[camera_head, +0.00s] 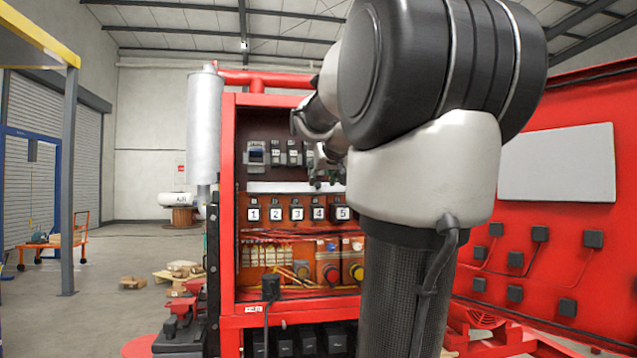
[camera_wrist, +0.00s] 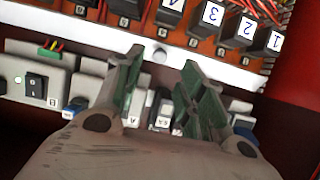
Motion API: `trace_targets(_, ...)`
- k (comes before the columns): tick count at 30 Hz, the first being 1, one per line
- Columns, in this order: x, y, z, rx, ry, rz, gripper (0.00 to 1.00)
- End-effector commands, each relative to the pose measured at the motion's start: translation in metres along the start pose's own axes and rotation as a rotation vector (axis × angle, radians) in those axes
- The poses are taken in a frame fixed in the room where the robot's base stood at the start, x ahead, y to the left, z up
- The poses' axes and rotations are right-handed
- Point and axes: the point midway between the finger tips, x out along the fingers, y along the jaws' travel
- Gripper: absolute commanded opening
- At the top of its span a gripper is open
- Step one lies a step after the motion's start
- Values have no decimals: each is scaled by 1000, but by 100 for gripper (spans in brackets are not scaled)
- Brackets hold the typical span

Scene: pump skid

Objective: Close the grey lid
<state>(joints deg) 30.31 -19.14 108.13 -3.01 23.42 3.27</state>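I cannot tell for sure which part is the grey lid. Grey modules (camera_head: 255,155) sit in a row in the upper part of the red cabinet. In the wrist view, which shows the panel upside down, grey modules (camera_wrist: 35,82) lie beyond and beside my fingers, one with a black switch. My gripper (camera_wrist: 160,72) is open, with a gap between its green-grey fingers and nothing held. It points at the panel near the white rail (camera_wrist: 190,62); contact cannot be told. In the head view my gripper (camera_head: 318,178) is small and partly hidden by my arm.
Black numbered blocks (camera_head: 296,213) sit below the white rail. Wiring and coloured round parts (camera_head: 331,273) lie lower down. The red cabinet frame (camera_head: 228,200) edges the opening on the left. An open red door (camera_head: 475,250) stands at right. My arm hides the cabinet's right part.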

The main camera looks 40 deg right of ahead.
Motion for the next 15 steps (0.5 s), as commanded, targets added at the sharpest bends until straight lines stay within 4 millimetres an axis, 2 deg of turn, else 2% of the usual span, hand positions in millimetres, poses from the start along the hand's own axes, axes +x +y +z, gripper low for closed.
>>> trace_targets(3, 21, 0, 1, 0, -4, 0, 39)
trace_targets(6, 34, 0, 1, 0, -3, -1, 39)
trace_targets(10, 44, -1, 1, -1, -2, -1, 39)
trace_targets(15, 45, -1, 1, -1, -1, -1, 39)
